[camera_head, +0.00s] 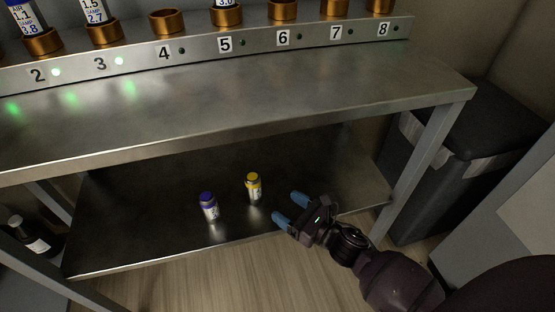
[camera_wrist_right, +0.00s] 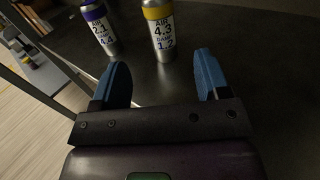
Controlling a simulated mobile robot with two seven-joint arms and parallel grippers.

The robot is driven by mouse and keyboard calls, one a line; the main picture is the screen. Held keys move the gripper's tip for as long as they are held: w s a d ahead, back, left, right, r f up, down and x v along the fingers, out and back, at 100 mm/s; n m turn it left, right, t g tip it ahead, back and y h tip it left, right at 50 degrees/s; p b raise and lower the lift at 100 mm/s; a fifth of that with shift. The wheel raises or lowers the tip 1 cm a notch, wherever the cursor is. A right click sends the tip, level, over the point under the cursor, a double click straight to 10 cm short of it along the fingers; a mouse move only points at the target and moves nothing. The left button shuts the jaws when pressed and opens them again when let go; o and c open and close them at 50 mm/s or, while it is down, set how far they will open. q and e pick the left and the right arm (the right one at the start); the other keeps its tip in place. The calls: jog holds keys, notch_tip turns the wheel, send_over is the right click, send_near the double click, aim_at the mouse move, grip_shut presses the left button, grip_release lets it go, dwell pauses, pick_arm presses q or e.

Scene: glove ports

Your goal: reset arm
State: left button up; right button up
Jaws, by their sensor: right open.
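My right gripper (camera_head: 287,208) is over the lower shelf near its front edge, open and empty, with blue fingertips. In the right wrist view its two fingers (camera_wrist_right: 165,85) stand wide apart. A yellow-capped vial (camera_head: 254,187) stands upright on the lower shelf, just beyond the fingertips; in the wrist view it is marked "AIR 4.3" and "1.2" (camera_wrist_right: 161,32). Neither vial touches the gripper as far as I can see. My left gripper is not in view.
Above is a metal bench (camera_head: 230,92) with a numbered rack (camera_head: 200,50) of copper rings; several rings hold vials, and green lights glow near 2 and 3. A dark bin (camera_head: 445,160) stands at the right.

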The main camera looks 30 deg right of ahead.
jog(key=shift+s+m, duration=0.5)
jog(key=shift+m, duration=0.1)
jog(key=s+d+r+m+g+h, duration=0.1)
jog(key=s+m+g+h, duration=0.2)
jog(key=s+m, duration=1.2)
jog(key=s+r+m+g+h, duration=0.25)
jog(key=s+m, duration=0.95)
jog(key=m, duration=0.7)
pick_arm(q)
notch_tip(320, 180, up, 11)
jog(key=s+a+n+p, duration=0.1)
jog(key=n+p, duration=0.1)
jog(key=p, duration=1.6)
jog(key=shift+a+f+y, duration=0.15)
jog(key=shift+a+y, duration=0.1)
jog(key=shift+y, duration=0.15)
pick_arm(e)
notch_tip(320, 180, up, 10)
jog(key=s+d+m, duration=0.1)
jog(key=m, duration=0.2)
jog(key=shift+s+d+m+h, duration=0.15)
jog(key=shift+s+m+h, duration=0.15)
jog(key=shift+h, duration=0.05)
